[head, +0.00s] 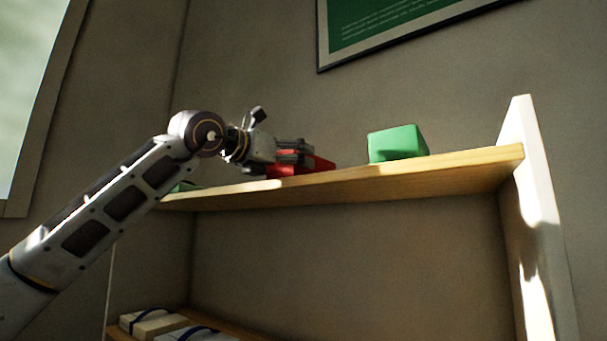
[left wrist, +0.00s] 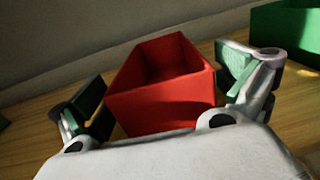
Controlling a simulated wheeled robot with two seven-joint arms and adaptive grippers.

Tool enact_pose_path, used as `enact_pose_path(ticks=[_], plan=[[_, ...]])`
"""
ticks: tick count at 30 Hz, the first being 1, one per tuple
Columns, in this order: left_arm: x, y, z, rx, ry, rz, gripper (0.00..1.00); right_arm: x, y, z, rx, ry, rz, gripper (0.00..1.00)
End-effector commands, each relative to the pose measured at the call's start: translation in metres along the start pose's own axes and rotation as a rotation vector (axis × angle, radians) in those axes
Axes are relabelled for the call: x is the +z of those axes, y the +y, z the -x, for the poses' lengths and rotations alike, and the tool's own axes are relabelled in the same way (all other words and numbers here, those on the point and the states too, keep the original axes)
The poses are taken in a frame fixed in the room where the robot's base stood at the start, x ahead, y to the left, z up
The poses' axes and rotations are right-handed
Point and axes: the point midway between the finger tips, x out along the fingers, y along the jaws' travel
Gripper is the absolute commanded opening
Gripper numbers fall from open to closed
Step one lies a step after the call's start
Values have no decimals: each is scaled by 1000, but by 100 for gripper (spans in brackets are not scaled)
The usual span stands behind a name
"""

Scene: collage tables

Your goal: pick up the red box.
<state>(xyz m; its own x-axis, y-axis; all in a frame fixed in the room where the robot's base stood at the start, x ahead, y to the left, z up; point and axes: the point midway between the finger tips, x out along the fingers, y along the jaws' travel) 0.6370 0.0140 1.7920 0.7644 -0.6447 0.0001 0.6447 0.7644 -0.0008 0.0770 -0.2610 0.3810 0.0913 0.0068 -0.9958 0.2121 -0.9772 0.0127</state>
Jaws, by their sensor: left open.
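The red box (head: 318,165) sits on the upper wooden shelf, partly hidden behind my left gripper (head: 296,156). In the left wrist view the red box (left wrist: 166,82) is open-topped and rests on the wooden surface. My left gripper (left wrist: 165,100) is open, with one finger on each side of the box's near end. Small gaps seem to show between the fingers and the box walls; contact is not clear. My right gripper does not show.
A green box (head: 397,143) stands to the right on the same shelf (head: 440,170); it also shows in the left wrist view (left wrist: 288,32). A green item (head: 186,186) lies at the shelf's left end. A white side panel (head: 535,200) bounds the right. Strapped boxes (head: 152,322) lie below.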

Motion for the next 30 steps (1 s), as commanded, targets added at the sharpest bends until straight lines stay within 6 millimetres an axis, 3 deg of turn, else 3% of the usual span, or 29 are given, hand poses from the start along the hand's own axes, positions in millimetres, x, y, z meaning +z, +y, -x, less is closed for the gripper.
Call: enact_pose_path(ticks=[9, 24, 30], plan=[[0, 0, -22, 1, 2, 0, 100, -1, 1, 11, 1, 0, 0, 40], [-1, 0, -22, 0, 1, 0, 100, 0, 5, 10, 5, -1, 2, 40], [-1, 0, -22, 0, 1, 0, 74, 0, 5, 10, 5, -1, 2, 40]])
